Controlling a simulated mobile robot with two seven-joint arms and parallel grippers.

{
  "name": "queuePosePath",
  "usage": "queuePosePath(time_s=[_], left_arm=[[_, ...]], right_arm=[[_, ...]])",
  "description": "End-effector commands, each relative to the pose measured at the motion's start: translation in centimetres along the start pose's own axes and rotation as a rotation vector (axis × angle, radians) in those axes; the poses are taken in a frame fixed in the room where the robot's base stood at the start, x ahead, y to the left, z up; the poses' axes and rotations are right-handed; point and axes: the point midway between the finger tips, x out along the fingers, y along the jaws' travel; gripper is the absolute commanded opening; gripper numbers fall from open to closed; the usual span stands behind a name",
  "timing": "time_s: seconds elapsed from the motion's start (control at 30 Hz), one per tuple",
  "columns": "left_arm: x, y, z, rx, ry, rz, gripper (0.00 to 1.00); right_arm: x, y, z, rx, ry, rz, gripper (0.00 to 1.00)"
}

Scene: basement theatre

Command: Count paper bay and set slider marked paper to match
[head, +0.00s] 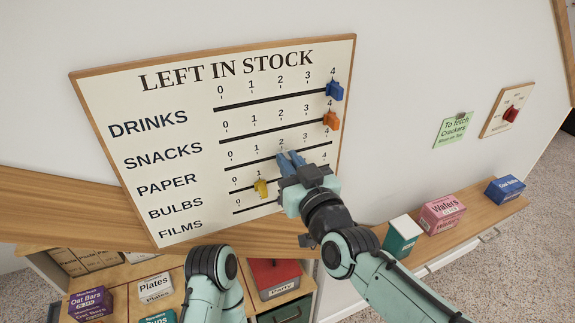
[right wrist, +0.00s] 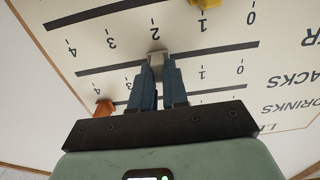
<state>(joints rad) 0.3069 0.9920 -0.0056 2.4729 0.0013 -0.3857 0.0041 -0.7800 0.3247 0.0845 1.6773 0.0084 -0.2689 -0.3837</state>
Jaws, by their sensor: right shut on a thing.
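The stock board (head: 180,110) on the wall has rows marked drinks, snacks, paper, bulbs and films. My right gripper (head: 290,158) is shut at the paper row, at about 2. In the right wrist view, its fingers (right wrist: 158,85) close on a pale grey slider (right wrist: 157,57) on the paper track, which hides the 2. The blue slider (head: 334,90) and orange slider (head: 331,121) are at 4. The yellow slider (head: 261,188) is at 1 on bulbs. Below, a Plates box (head: 155,287) and a teal Cups box (head: 157,319) show partly. My left gripper is out of view.
A purple Oat Bars box (head: 90,303) and a red Party box (head: 275,278) are on the shelves below. A ledge (head: 470,222) at right holds teal, pink Wafers (head: 442,213) and blue boxes. A green note (head: 453,130) and a small red-knob panel (head: 510,113) hang above.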

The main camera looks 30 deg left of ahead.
Motion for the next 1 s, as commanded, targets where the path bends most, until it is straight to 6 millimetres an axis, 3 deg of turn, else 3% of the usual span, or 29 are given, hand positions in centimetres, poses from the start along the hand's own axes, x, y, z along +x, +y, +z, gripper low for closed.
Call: queuePosePath(time_s=[0.03,0.1,0.4,0.53,1.0], left_arm=[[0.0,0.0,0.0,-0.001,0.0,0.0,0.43],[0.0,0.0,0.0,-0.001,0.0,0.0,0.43],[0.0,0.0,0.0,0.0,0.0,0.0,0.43],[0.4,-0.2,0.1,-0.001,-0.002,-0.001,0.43],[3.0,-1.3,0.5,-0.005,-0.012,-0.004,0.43]], right_arm=[[0.0,-0.1,0.1,-0.001,-0.003,-0.003,0.17],[0.0,-0.1,0.1,-0.001,-0.003,-0.003,0.4],[-0.1,-0.1,0.0,-0.001,-0.002,-0.002,0.4],[-1.0,-0.1,0.0,0.0,0.0,-0.002,0.4],[-10.5,0.0,0.1,0.0,0.0,0.0,0.4]])
